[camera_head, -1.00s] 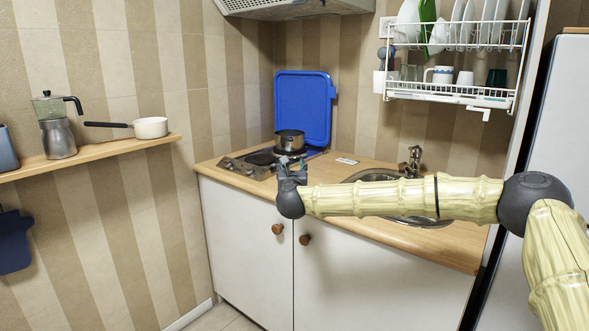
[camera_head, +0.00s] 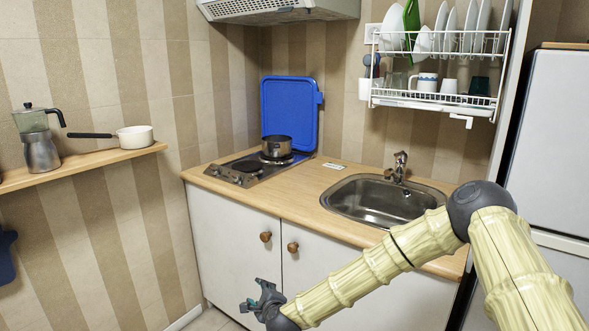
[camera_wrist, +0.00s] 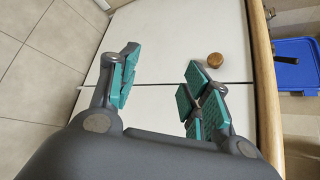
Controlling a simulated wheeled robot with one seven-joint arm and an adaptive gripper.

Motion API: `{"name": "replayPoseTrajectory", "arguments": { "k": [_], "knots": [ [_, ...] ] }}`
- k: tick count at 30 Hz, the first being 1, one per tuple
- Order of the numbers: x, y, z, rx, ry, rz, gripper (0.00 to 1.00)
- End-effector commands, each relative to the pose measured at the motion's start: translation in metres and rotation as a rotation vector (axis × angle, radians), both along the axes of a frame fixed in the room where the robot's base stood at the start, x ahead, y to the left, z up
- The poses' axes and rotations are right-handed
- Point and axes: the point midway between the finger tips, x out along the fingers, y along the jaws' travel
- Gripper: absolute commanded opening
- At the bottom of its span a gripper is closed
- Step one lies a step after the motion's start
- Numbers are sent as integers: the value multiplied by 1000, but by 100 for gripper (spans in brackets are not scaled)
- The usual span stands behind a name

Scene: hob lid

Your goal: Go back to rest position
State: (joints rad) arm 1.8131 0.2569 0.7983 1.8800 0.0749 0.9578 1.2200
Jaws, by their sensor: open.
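My gripper (camera_head: 262,298) hangs in front of the white cabinet doors (camera_head: 232,262), below the worktop edge. In the wrist view my gripper (camera_wrist: 160,92) has its two teal-padded fingers spread apart with nothing between them. A steel pot (camera_head: 277,147) stands on the back of the hob (camera_head: 245,168). The blue hob lid (camera_head: 289,112) stands upright against the wall behind the hob. The lid also shows at the right edge of the wrist view (camera_wrist: 300,58).
The wooden worktop (camera_head: 312,182) holds a steel sink (camera_head: 375,198) with a tap (camera_head: 400,166). A dish rack (camera_head: 440,97) hangs above. A shelf (camera_head: 85,166) on the left holds a moka pot (camera_head: 40,140) and a white saucepan (camera_head: 134,138). A fridge (camera_head: 555,145) stands at right.

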Motion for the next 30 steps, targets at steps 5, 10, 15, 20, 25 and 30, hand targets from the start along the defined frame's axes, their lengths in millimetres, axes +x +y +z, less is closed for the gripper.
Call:
{"name": "replayPoseTrajectory", "arguments": {
  "k": [5,10,15,20,25,30],
  "knots": [
    [-75,-23,-69,-264,52,189,48],
    [-148,-59,-124,-496,103,382,48],
    [-224,-106,-166,-704,155,592,48],
    [-296,-159,-190,-876,210,800,48],
    [-372,-221,-199,-1030,268,1035,48],
    [-441,-282,-192,-1145,328,1267,48]
  ]
}}
